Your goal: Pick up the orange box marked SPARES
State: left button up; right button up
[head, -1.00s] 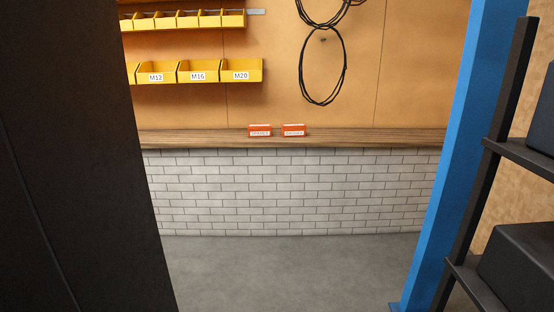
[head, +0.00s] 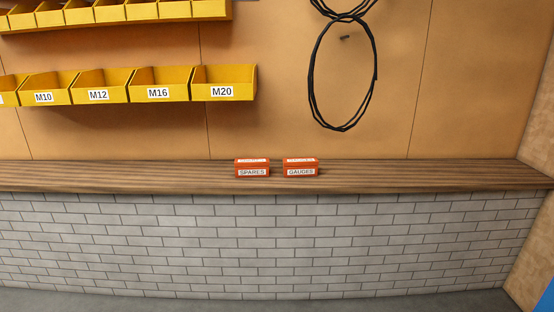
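The orange box marked SPARES (head: 252,163) stands on the wooden counter (head: 130,177) near the middle of the head view. Its white front label reads SPARES, and a paler label lies on its top. A similar orange box marked GAUGES (head: 301,164) stands just to its right, with a small gap between them. Neither of my grippers shows in the head view.
The counter tops a white brick wall (head: 250,245). Yellow bins marked M10 to M20 (head: 160,78) hang at upper left. A black cable coil (head: 312,85) hangs above the boxes. The counter is bare on both sides. A side wall (head: 535,240) closes the right.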

aim_at(254, 167)
jog(key=i, duration=1.05)
jog(key=i+l+u, duration=0.15)
jog(key=i, duration=0.9)
